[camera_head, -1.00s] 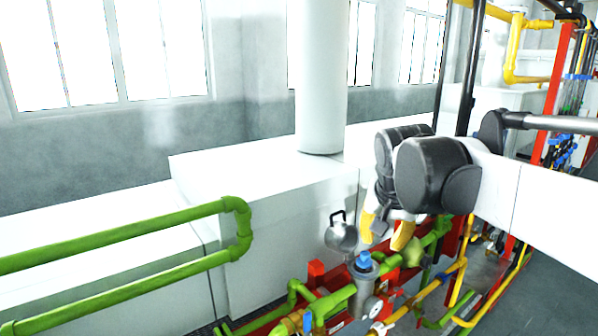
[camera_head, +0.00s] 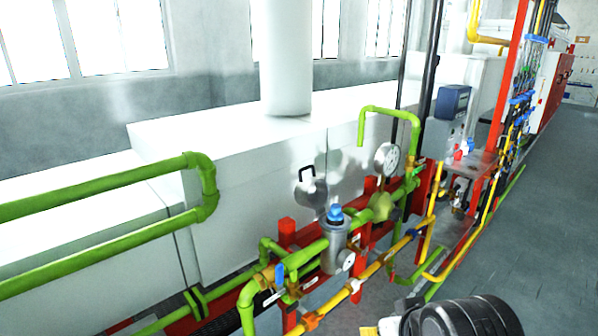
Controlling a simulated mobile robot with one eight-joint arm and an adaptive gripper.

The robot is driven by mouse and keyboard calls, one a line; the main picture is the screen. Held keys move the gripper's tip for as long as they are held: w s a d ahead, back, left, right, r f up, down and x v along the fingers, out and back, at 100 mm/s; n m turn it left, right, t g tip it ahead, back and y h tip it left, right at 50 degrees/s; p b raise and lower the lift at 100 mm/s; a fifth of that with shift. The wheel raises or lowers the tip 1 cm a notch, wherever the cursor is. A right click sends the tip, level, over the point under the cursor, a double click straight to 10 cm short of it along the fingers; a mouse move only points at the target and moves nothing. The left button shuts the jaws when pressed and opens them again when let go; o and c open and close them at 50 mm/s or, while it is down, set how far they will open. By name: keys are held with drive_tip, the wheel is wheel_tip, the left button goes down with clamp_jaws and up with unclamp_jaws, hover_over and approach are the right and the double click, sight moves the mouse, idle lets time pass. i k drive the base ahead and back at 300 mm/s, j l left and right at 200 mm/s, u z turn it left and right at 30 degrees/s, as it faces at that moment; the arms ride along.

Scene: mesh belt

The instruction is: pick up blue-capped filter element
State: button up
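The blue-capped filter element (camera_head: 335,214) sits upright in a grey cylindrical housing (camera_head: 335,248) on the green pipe line. Only its blue cap shows; the rest is hidden inside the housing. My gripper (camera_head: 371,330) is at the bottom edge, with a bit of yellow finger in view beside a dark arm joint. It is below and right of the filter in the picture, apart from it. Most of the gripper is cut off, so its opening and contents cannot be seen.
Green pipes (camera_head: 100,190) run at left. A shiny metal piece with a black handle (camera_head: 307,173) is behind the filter. A round gauge (camera_head: 387,160), red posts (camera_head: 287,232) and a yellow pipe (camera_head: 383,262) crowd the filter. Grey floor (camera_head: 540,240) is open at right.

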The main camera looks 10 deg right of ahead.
sight(335, 218)
drive_tip(key=j+z, duration=0.25)
drive_tip(key=z, duration=0.15)
drive_tip(key=i+j+z, duration=0.1)
drive_tip(key=j+z, duration=0.15)
drive_tip(key=z, duration=0.15)
drive_tip(key=j+z, duration=0.25)
drive_tip(key=z, duration=0.15)
drive_tip(key=k+j+z, duration=0.1)
drive_tip(key=j+z, duration=0.15)
drive_tip(key=z, duration=0.15)
drive_tip(key=j+z, duration=0.25)
drive_tip(key=z, duration=0.15)
drive_tip(key=k+l, duration=0.05)
